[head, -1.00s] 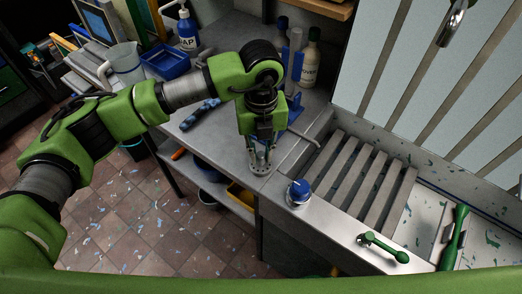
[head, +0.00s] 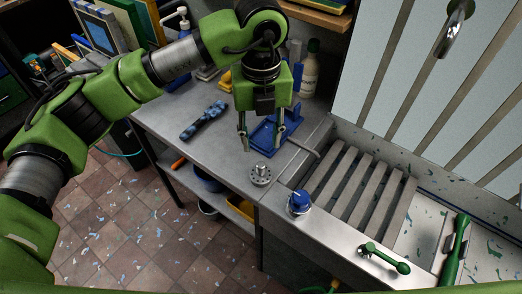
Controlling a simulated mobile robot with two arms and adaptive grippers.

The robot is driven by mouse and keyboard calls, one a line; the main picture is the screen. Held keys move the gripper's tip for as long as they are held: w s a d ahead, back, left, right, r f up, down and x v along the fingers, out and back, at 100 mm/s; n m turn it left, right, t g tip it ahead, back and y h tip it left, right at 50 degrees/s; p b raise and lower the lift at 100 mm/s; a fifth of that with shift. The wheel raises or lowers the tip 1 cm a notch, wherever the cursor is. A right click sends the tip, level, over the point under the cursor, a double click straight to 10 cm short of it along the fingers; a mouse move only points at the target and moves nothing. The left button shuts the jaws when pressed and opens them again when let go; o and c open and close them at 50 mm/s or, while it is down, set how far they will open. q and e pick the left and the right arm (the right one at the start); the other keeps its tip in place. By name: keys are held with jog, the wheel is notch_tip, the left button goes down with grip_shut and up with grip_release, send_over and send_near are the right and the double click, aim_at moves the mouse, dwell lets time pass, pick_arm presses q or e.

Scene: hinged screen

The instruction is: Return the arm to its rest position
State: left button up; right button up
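My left arm comes in from the left. Its gripper (head: 261,150) hangs pointing down over the grey worktop, with its two fingers apart and nothing between them. A small round metal piece with holes (head: 260,175) sits on the worktop just below the fingertips, apart from them. A blue stand (head: 270,138) is behind the gripper and partly hidden by it. My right gripper is not in view.
A blue-capped jar (head: 298,204) stands on the front ledge, right of the metal piece. A slatted rack (head: 352,190) lies in the sink. Green-handled tools (head: 455,250) lie further right. Bottles (head: 309,70) and a soap dispenser stand behind my arm. A blue-black tool (head: 203,120) lies on the worktop.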

pick_arm(q)
notch_tip(320, 180, up, 2)
jog(key=shift+r, duration=0.25)
